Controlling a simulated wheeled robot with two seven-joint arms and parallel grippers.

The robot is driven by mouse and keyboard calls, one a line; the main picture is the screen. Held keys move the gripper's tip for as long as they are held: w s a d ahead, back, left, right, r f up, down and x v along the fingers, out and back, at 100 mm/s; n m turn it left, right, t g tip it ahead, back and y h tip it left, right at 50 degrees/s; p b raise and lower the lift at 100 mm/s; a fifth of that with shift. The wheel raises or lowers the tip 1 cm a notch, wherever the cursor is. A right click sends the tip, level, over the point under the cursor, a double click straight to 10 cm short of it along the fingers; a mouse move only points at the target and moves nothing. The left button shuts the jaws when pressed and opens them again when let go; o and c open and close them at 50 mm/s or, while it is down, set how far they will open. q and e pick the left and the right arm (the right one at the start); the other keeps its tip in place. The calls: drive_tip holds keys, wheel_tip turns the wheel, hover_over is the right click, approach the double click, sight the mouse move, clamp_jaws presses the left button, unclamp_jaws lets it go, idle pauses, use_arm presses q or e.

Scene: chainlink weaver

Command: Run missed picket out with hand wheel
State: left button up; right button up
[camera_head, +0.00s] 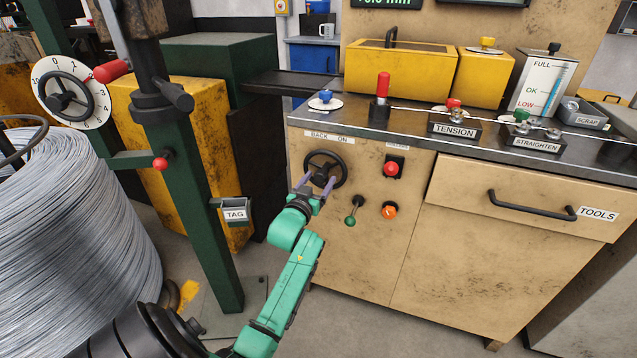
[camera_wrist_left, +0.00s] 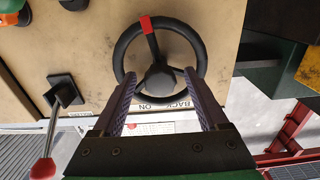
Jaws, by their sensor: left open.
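The black hand wheel (camera_head: 326,153) is on the tan front panel of the bench, under a "BACK ON" label. In the left wrist view the hand wheel (camera_wrist_left: 158,78) fills the upper middle, with a red mark (camera_wrist_left: 147,24) on its rim. My left gripper (camera_head: 317,184) is in front of the wheel. Its two purple fingers are open (camera_wrist_left: 163,98) and lie one on each side of the hub in the wrist view; I cannot tell if they touch the wheel. I cannot make out a picket. My right gripper is not in view.
Right of the wheel are a red-knobbed control (camera_head: 391,168), a green-knobbed lever (camera_head: 352,213) and an orange button (camera_head: 389,210). A green post (camera_head: 205,220) with a TAG holder (camera_head: 236,213) and a wire coil (camera_head: 75,225) stand left. A drawer handle (camera_head: 530,208) protrudes at right.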

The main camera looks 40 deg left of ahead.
use_arm(q)
drive_tip(key=shift+c, duration=0.4)
clamp_jaws()
idle(1.0)
